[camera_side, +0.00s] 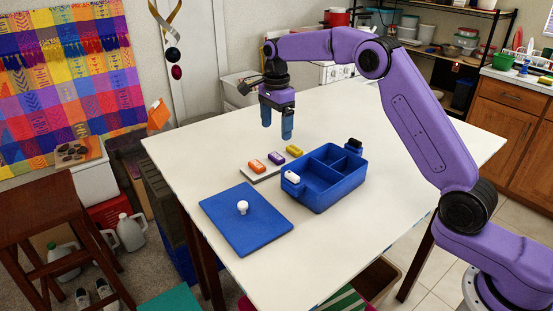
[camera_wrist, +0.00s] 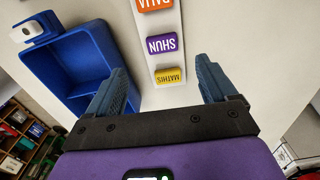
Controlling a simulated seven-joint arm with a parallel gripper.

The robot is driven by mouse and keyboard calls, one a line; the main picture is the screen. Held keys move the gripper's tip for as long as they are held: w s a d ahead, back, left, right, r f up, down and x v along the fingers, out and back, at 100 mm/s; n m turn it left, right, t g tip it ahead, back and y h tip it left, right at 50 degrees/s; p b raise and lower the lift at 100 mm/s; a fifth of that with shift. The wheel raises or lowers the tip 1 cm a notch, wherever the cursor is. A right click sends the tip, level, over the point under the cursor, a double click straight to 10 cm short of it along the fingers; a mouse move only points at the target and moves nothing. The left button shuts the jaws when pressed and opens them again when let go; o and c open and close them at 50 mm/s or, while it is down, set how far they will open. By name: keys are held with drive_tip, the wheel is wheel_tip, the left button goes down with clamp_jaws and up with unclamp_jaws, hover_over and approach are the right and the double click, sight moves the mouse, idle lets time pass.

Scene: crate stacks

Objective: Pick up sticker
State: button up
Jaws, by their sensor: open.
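Three name stickers sit in a row on a pale strip (camera_side: 262,177): orange (camera_side: 257,166), purple (camera_side: 276,158) and yellow (camera_side: 295,150). In the wrist view the purple one (camera_wrist: 162,44) reads SHUN and the yellow one (camera_wrist: 168,76) reads MATHIS, upside down. The orange one (camera_wrist: 154,4) is cut off by the top edge. My gripper (camera_side: 277,132) is open and empty, pointing down above the table behind the row. In the wrist view the yellow sticker shows between my fingertips (camera_wrist: 162,66), apart from them.
A blue divided crate (camera_side: 322,197) stands just right of the strip, with a white clip (camera_side: 292,176) and a black clip (camera_side: 354,144). A blue panel (camera_side: 236,226) with a white knob (camera_side: 242,207) lies at the front. The far table (camera_side: 375,98) is clear.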

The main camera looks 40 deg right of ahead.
sight(276, 156)
drive_tip(key=f, duration=0.9)
drive_tip(key=shift+w+d+f, duration=0.15)
drive_tip(key=shift+d, duration=0.05)
drive_tip(key=c, duration=1.1)
